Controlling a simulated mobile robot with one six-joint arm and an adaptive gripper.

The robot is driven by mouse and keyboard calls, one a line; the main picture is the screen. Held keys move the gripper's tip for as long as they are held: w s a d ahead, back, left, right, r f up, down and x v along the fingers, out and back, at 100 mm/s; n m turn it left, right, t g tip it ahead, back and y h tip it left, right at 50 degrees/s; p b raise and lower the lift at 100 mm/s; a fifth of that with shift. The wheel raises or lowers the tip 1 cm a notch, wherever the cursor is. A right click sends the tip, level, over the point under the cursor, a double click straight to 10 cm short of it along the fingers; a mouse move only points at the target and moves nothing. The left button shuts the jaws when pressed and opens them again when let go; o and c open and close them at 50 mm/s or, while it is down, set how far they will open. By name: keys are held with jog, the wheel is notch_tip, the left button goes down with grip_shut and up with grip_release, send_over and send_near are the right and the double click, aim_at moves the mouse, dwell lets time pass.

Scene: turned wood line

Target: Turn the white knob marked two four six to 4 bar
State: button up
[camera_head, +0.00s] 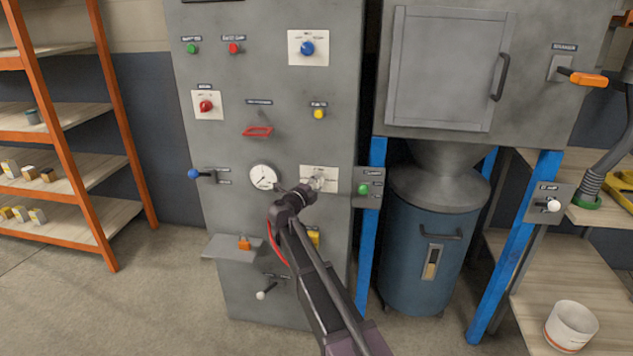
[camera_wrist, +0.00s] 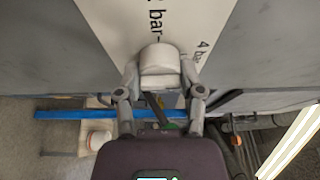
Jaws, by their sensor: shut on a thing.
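The white knob (camera_wrist: 160,60) stands out from a white label plate (camera_wrist: 205,30) in the wrist view. My gripper (camera_wrist: 160,78) is shut on it, one finger on each side. The plate carries the marking "4 bar" to the right of the knob. Another marking ending in "bar" is above the knob and partly hidden by it. Where the knob's pointer stands cannot be made out. In the head view the same plate (camera_head: 309,172) is on the grey cabinet front, and my gripper (camera_head: 312,187) covers most of the knob.
A round gauge (camera_head: 264,176) is left of the plate; its reading is too small to tell. A green button (camera_head: 363,189) is close on the right. A yellow part (camera_head: 314,237) is below, partly behind my arm. A small shelf (camera_head: 231,249) juts out at lower left.

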dwell(0.4)
jog(key=o, duration=1.2)
jog(key=v, duration=1.2)
jog(key=shift+r, duration=0.1)
